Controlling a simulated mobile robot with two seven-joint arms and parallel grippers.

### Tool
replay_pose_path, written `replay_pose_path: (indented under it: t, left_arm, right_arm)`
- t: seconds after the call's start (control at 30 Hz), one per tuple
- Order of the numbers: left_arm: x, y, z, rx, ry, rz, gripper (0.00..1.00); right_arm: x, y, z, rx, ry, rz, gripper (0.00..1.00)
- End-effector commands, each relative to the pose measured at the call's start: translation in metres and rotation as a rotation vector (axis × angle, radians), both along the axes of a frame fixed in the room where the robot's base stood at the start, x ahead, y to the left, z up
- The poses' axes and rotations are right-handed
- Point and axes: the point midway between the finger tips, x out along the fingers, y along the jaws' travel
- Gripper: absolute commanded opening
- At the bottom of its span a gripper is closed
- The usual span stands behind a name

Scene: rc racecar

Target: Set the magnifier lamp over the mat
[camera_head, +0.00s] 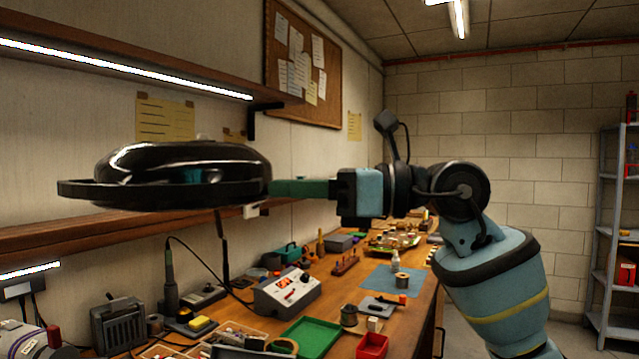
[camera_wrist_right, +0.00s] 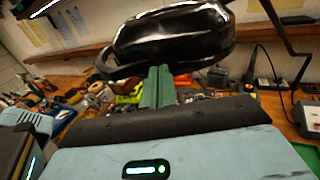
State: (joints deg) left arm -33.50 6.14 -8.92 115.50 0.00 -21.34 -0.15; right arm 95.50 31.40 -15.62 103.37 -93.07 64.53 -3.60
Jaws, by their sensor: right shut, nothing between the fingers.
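The magnifier lamp's glossy black head (camera_head: 190,165), with a flat dark rim, hangs high above the bench at the left of the head view. It fills the top middle of the right wrist view (camera_wrist_right: 180,35). A dark arm runs down behind it. The blue mat (camera_head: 376,280) lies flat on the bench, lower and to the right of the lamp head. My right gripper (camera_head: 275,188) is shut and empty, its green fingers (camera_wrist_right: 158,85) pointing at the lamp head's right edge. I cannot tell if they touch it. My left gripper is out of view.
The wooden bench (camera_head: 420,310) holds a soldering station (camera_head: 287,292), a green tray (camera_head: 312,338), a red bin (camera_head: 372,346) and small parts. A bottle and a spool stand on or by the mat. A wall shelf (camera_head: 100,225) runs behind the lamp. A metal rack stands far right.

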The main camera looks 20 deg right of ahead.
Motion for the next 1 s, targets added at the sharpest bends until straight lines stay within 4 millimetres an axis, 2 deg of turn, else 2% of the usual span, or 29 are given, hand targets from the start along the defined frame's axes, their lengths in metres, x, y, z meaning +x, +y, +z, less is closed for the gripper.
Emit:
replay_pose_path:
  t: [0.37, 0.47, 0.57, 0.8, 0.9, 1.0]
  left_arm:
    - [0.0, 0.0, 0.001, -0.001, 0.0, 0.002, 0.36]
    - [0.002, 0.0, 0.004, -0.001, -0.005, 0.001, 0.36]
    - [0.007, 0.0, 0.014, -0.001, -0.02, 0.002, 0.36]
    - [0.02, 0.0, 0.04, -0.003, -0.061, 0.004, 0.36]
    - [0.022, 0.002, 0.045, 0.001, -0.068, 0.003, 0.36]
    - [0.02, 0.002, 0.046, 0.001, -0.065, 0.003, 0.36]
  right_arm:
    - [0.002, 0.002, -0.001, -0.001, 0.0, -0.001, 0.0]
    - [0.002, 0.008, 0.0, -0.001, 0.002, 0.0, 0.0]
    - [0.002, 0.027, 0.003, -0.004, 0.0, 0.001, 0.0]
    - [0.006, 0.091, 0.006, -0.001, -0.003, 0.003, 0.0]
    - [0.008, 0.108, 0.005, 0.001, -0.003, 0.002, 0.0]
    - [0.009, 0.118, 0.003, 0.001, -0.004, 0.003, 0.0]
